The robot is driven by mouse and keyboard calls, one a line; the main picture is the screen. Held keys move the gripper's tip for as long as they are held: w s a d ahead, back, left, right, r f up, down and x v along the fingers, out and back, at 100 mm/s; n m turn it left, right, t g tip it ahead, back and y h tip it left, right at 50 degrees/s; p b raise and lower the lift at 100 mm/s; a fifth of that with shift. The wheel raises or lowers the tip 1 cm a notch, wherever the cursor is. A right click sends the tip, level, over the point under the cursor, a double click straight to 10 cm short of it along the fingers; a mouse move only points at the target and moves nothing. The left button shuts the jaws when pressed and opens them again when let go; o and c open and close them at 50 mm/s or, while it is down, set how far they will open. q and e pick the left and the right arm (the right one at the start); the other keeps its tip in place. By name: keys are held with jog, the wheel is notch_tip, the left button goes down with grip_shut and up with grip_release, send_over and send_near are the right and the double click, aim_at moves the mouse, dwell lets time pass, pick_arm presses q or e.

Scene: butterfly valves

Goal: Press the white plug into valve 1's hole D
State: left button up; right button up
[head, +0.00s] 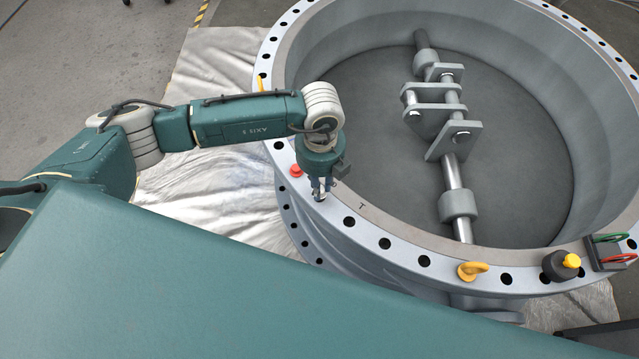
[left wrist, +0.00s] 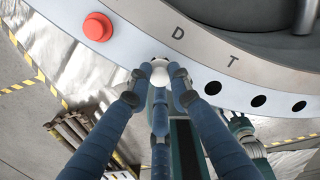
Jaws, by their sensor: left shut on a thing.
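Valve 1 (head: 445,259) is a large grey ring flange with a row of dark bolt holes. My left gripper (head: 320,196) is at the flange's near-left edge, pointing down. The plug's pale round top shows between the fingertips, against the flange rim beside the letter D (left wrist: 178,33). Hole D is hidden under the plug and fingers. I cannot tell whether the plug is above the hole or in it. My right gripper is not in view.
A red plug (head: 296,170) sits in the flange near the gripper; it also shows in the left wrist view (left wrist: 97,27).

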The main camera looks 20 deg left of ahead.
pick_arm(q)
jog(key=shift+f+b, duration=0.8)
jog(key=shift+f, duration=0.1)
dwell(0.8)
jog(key=shift+f, duration=0.3)
jog(key=o, duration=1.4)
jog(key=shift+c, duration=0.2)
jog(key=shift+r, duration=0.15)
jog(key=shift+r+p, duration=2)
jog(key=shift+r, duration=0.95)
